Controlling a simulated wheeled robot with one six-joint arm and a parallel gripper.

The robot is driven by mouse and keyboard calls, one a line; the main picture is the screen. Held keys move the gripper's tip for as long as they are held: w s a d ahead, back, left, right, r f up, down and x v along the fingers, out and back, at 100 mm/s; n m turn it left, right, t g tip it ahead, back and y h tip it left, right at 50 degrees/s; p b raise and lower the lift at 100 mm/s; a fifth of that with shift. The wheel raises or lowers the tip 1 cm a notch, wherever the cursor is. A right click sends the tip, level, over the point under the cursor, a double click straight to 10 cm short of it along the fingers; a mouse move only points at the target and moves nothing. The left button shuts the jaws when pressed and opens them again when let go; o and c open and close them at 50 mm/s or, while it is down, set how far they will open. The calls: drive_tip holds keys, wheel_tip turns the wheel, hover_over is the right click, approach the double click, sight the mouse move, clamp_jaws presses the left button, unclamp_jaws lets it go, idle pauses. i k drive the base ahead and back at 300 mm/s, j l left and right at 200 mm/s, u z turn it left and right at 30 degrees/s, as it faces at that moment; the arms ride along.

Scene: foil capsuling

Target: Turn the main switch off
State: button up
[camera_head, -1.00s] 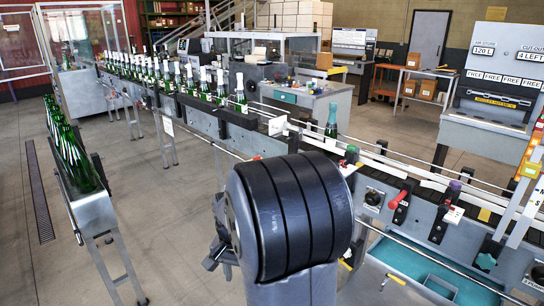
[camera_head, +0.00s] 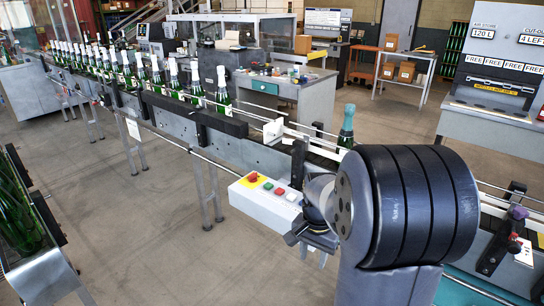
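No switch that I can surely tell is the main switch shows. A white control box (camera_head: 265,200) stands on the near side of the conveyor, left of my arm. It carries a red mushroom button (camera_head: 252,177) on a yellow plate, with small green and red buttons beside it. My gripper (camera_head: 313,243) hangs below my wrist, just right of and below this box in the picture. It is partly hidden by my arm, and its fingers are too unclear to show whether they are open. My arm hides the part of the conveyor front behind it.
A conveyor (camera_head: 175,120) carries a row of green bottles (camera_head: 157,78); a single foiled bottle (camera_head: 347,128) stands farther right. A purple knob (camera_head: 519,213) sits at the right. The floor (camera_head: 145,235) between is clear.

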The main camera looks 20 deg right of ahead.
sight(253, 178)
drive_tip(key=i+j, duration=0.1)
drive_tip(key=i, duration=0.55)
drive_tip(key=i+j+z, duration=0.1)
drive_tip(key=i, duration=0.55)
drive_tip(key=i+j+z, duration=0.1)
drive_tip(key=i, duration=0.55)
